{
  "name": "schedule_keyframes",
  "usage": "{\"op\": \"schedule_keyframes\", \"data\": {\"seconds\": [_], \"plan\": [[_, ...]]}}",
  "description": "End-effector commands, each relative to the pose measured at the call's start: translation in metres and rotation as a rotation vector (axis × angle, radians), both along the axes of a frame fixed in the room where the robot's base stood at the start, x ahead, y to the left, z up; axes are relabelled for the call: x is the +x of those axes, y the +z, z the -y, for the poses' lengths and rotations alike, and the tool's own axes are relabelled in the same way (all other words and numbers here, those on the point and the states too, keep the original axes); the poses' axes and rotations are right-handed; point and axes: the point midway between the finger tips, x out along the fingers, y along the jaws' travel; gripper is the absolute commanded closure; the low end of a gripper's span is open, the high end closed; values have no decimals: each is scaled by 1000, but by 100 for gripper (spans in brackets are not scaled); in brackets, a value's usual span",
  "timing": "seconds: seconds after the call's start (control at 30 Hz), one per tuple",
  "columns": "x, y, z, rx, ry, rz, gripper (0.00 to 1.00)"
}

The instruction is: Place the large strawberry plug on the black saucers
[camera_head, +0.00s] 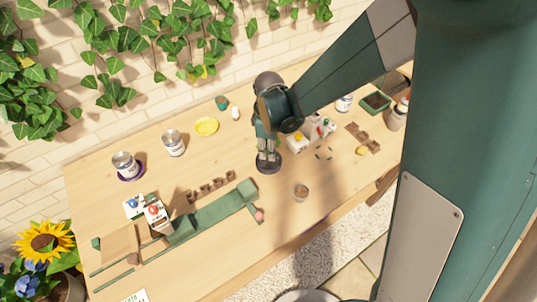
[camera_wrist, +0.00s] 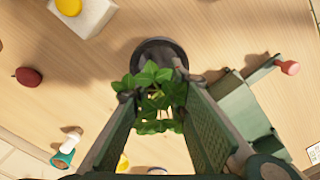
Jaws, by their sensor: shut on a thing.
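The strawberry plug (camera_wrist: 155,98) shows as a clump of green leaves between the fingers in the wrist view; its root end is hidden under the leaves. My gripper (camera_wrist: 155,103) is shut on it. A round black saucer (camera_wrist: 141,50) lies just beyond the leaves, with part of it covered by the plug and fingers. In the head view my gripper (camera_head: 267,152) points down over the black saucer (camera_head: 268,172). I cannot tell whether the plug touches the saucer. The plug is hidden by my gripper in the head view.
A green tool with a pink knob (camera_head: 259,215) lies front left of the saucer. A yellow dish (camera_head: 206,127) and cans (camera_head: 173,143) are at the back left.

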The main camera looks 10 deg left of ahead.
Motion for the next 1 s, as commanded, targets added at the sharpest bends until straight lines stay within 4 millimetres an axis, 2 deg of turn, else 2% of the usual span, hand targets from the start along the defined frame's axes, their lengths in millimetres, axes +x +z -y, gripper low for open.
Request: {"op": "schedule_keyframes", "data": {"seconds": [0.23,0.77,0.8,0.9,1.0], "plan": [[0,-23,0,0,0,0,94],[0,-29,0,0,0,0,94],[0,-30,0,0,0,0,82],[0,-29,0,0,0,0,69],[0,-29,0,0,0,0,68]]}}
